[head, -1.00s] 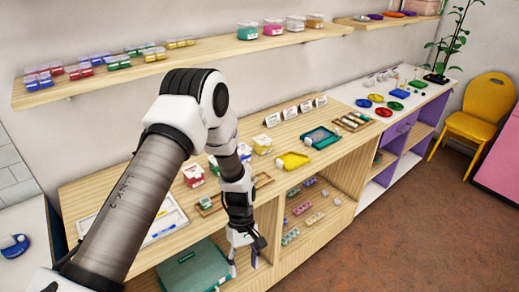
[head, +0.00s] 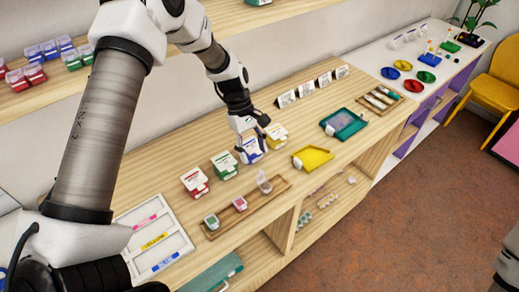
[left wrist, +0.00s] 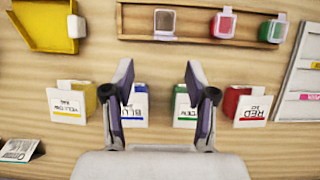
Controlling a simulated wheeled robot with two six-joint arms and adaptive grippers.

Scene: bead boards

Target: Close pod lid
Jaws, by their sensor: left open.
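A small pod with its clear lid standing up (head: 264,183) is at the far right end of a narrow wooden tray (head: 224,231) on the counter. It also shows in the left wrist view (left wrist: 165,20), near the top. Two small shut pods, one (head: 211,222) and another (head: 240,204), sit in the same tray. My left gripper (head: 250,152) is open and empty, in front of the blue-labelled box behind the tray. In the left wrist view its fingers (left wrist: 158,78) are spread, with bare wood between them and the tray beyond, apart from the pod.
Red (head: 194,182), green (head: 225,165), blue (head: 252,148) and yellow (head: 277,134) labelled boxes stand in a row behind the tray. A yellow tray (head: 312,158) and a teal tray (head: 343,124) lie to the right. A white sorting board (head: 181,243) is at left.

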